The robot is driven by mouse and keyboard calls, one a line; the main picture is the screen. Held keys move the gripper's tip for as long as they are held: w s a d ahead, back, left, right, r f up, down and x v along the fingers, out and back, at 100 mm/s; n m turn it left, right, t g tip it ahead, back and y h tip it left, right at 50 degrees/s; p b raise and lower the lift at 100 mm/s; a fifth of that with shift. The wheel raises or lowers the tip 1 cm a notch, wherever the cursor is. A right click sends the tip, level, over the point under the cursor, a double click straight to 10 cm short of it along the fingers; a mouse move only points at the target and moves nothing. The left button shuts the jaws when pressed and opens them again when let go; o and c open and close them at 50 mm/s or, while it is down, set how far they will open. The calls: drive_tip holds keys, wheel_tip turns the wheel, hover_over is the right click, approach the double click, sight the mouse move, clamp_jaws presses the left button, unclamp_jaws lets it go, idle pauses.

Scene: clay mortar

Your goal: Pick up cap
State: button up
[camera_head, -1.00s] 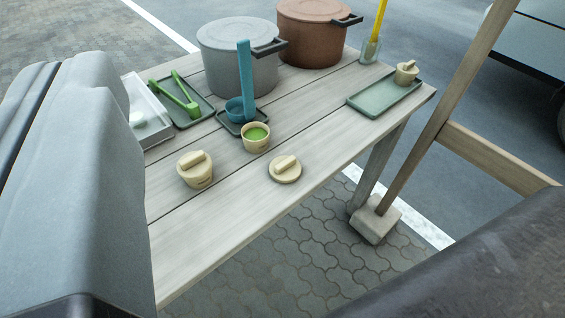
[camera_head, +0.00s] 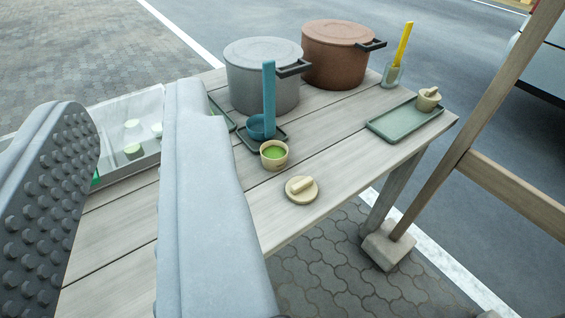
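A round tan cap (camera_head: 302,191) with a bar handle on top lies flat on the wooden table, near its front edge. A small tan cup (camera_head: 273,154) holding green stuff stands open just behind and left of it. My gripper (camera_head: 128,115) is open and empty at the left, with a studded pad on its left finger and a wide gap between the grey fingers. It is left of the cap and not touching it.
A grey pot (camera_head: 262,85) and a brown pot (camera_head: 334,62) stand at the back. A blue-handled ladle (camera_head: 269,95) rises behind the cup. A green tray (camera_head: 398,122) with a small lidded cup (camera_head: 428,99) is at right, below a yellow-handled jar (camera_head: 392,76). A clear box (camera_head: 112,165) is left.

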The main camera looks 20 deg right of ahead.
drive_tip(key=o, duration=1.2)
drive_tip(key=w+g, duration=0.1)
drive_tip(key=w, duration=0.1)
drive_tip(key=w+d+f+g, duration=0.1)
drive_tip(key=w, duration=0.1)
drive_tip(key=w+d+f+g+h, duration=0.1)
drive_tip(key=w, duration=0.1)
drive_tip(key=shift+w+d+f+n, duration=0.1)
drive_tip(key=shift+w+f+n, duration=0.05)
drive_tip(key=shift+w+n, duration=0.15)
drive_tip(key=shift+o, duration=0.2)
drive_tip(key=n+g+y, duration=0.1)
drive_tip(key=n+g, duration=0.2)
drive_tip(key=g, duration=1.1)
hover_over(303, 182)
drive_tip(key=f, duration=2.4)
drive_tip(key=shift+s+f, duration=0.15)
drive_tip(key=shift+s, duration=0.2)
drive_tip(key=shift+w+f, duration=0.2)
drive_tip(key=shift+f, duration=1.3)
drive_tip(key=shift+w+f, duration=0.15)
drive_tip(key=shift+f, duration=1.3)
